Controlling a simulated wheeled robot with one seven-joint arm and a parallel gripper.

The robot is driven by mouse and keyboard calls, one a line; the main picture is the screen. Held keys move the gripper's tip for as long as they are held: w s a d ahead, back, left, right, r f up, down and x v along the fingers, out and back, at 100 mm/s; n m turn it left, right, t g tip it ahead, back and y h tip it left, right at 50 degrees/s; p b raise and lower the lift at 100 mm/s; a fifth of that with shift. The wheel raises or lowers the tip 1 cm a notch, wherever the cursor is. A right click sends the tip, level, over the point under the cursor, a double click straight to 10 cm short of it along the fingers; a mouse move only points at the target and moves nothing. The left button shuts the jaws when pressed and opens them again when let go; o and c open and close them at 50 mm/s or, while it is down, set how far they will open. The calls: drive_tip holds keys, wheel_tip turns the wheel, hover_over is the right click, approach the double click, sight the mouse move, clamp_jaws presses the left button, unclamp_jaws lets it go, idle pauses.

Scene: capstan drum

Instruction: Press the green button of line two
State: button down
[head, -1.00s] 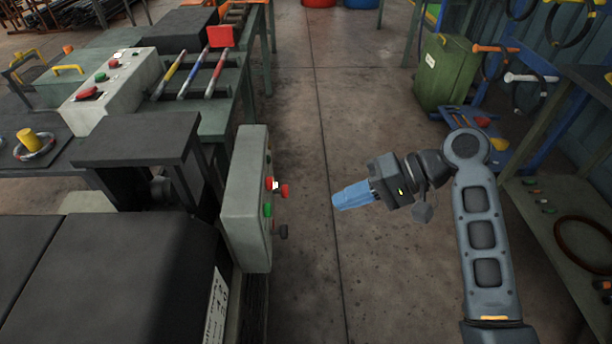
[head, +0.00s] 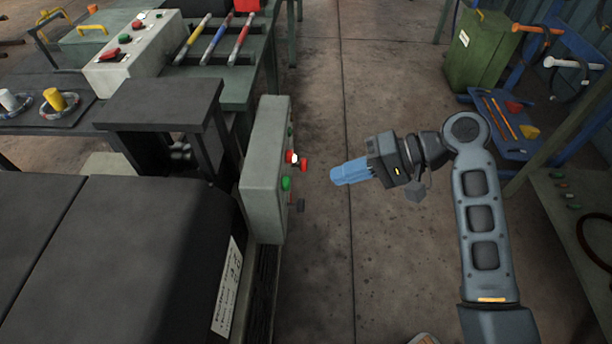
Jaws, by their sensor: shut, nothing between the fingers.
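A grey control box (head: 262,170) stands upright left of my gripper, its button face turned right and seen nearly edge-on. It carries a green button (head: 286,183), a red button (head: 303,164) with another red part beside it, a dark knob (head: 298,205), and a smaller green button (head: 290,130) higher up. No line number is readable, so I cannot tell which green button is line two's. My gripper (head: 336,175) has blue fingers, shut and empty. It points left at the box's face, across a small gap, touching nothing.
A second light box (head: 128,55) with red and green buttons stands on the back-left bench. A dark machine cover (head: 110,255) fills the lower left. A green bin (head: 480,50) and blue cart (head: 505,125) stand right. Bare floor (head: 390,85) lies between.

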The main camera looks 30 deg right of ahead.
sight(289, 184)
drive_tip(key=shift+w+a+f, duration=0.35)
drive_tip(key=shift+w+a, duration=0.4)
drive_tip(key=shift+a, duration=0.25)
drive_tip(key=shift+w+a+f, duration=0.3)
drive_tip(key=shift+w+a, duration=0.4)
drive_tip(key=shift+a, duration=0.35)
drive_tip(key=shift+w+a+f, duration=0.35)
drive_tip(key=shift+w+a, duration=0.4)
drive_tip(key=shift+a, duration=0.25)
